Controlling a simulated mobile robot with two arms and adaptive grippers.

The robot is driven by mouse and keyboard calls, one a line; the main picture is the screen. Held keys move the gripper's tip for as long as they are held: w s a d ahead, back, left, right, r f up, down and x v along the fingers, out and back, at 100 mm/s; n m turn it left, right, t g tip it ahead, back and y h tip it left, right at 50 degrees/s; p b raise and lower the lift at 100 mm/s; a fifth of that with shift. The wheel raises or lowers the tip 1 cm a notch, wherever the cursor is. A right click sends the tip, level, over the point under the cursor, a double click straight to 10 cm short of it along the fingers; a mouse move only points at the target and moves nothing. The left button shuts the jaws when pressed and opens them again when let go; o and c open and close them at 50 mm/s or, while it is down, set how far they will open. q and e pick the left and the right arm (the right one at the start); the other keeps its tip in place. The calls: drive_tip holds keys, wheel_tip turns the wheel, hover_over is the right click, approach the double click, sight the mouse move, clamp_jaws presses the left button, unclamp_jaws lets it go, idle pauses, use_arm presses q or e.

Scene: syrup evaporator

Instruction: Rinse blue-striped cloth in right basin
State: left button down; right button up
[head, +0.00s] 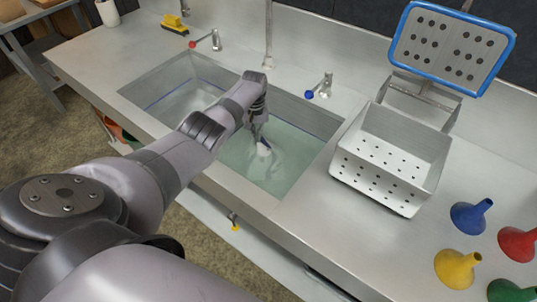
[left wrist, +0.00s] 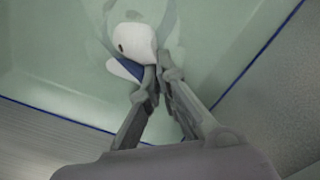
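The right basin (head: 274,178) holds pale green water. My left gripper (head: 260,138) reaches down into this basin. In the left wrist view my left gripper (left wrist: 157,80) has its fingertips together on a bunched white cloth with a blue stripe (left wrist: 135,42). The cloth also shows in the head view as a small white patch (head: 264,151) below the fingers, at or under the water; which of the two I cannot tell. Part of the cloth is hidden by the fingers. My right gripper is not in view.
The left basin (head: 165,85) adjoins on the left. A red-knobbed tap (head: 207,42) and a blue-knobbed tap (head: 320,88) stand behind the basins. A perforated metal box (head: 395,150) is to the right, with several coloured funnels (head: 469,215) beyond it.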

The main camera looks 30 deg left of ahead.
use_arm(q)
drive_tip(key=d+p, duration=0.8)
drive_tip(key=d, duration=0.6)
drive_tip(key=a+b, duration=0.6)
drive_tip(key=a, duration=0.8)
idle(0.9)
